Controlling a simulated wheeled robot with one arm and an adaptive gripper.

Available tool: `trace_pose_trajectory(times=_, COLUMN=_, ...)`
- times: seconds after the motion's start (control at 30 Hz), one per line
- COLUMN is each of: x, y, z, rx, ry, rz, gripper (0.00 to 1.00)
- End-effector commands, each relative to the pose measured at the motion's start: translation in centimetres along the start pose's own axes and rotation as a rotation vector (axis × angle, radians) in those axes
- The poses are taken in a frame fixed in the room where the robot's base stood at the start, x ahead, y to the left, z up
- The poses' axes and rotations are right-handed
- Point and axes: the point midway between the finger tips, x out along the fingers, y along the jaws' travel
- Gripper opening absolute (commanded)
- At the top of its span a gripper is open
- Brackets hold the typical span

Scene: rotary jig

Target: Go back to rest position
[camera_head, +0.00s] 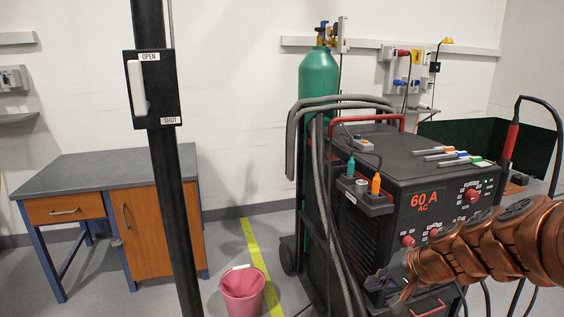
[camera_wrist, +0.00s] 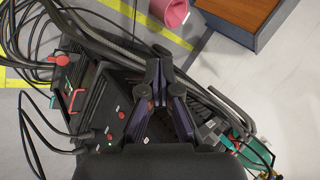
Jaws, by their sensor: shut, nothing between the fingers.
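My gripper (camera_wrist: 160,56) is shut and empty, its two fingertips meeting in the wrist view. In the head view my copper-coloured arm comes in from the right, and the dark gripper (camera_head: 383,283) is at its left end. It shows in front of the lower front of the black welding machine (camera_head: 420,190), marked 60 A AC. The wrist view shows the machine (camera_wrist: 112,112) beneath and beside the fingers. I cannot tell how far the gripper is from it.
A green gas cylinder (camera_head: 319,85) with thick hoses stands behind the machine. A pink bucket (camera_head: 242,290) is on the floor beside yellow tape (camera_head: 258,258). A black post with a switch box (camera_head: 152,90) stands left, before a workbench (camera_head: 90,168). Cables hang at the right.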

Motion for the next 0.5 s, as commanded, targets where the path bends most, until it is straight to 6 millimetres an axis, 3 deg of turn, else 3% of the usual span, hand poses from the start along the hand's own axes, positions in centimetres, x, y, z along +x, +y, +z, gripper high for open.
trace_pose_trajectory(times=0.03, x=-1.8, y=-1.9, z=2.6, rx=-0.061, ry=-0.054, rz=0.031, gripper=0.00)
trace_pose_trajectory(times=0.17, x=-4.4, y=-2.8, z=9.3, rx=-0.190, ry=-0.197, rz=0.133, gripper=0.00)
trace_pose_trajectory(times=0.33, x=-9.3, y=-1.6, z=16.4, rx=-0.336, ry=-0.357, rz=0.296, gripper=0.00)
trace_pose_trajectory(times=0.5, x=-15.0, y=1.0, z=20.9, rx=-0.449, ry=-0.467, rz=0.475, gripper=0.00)
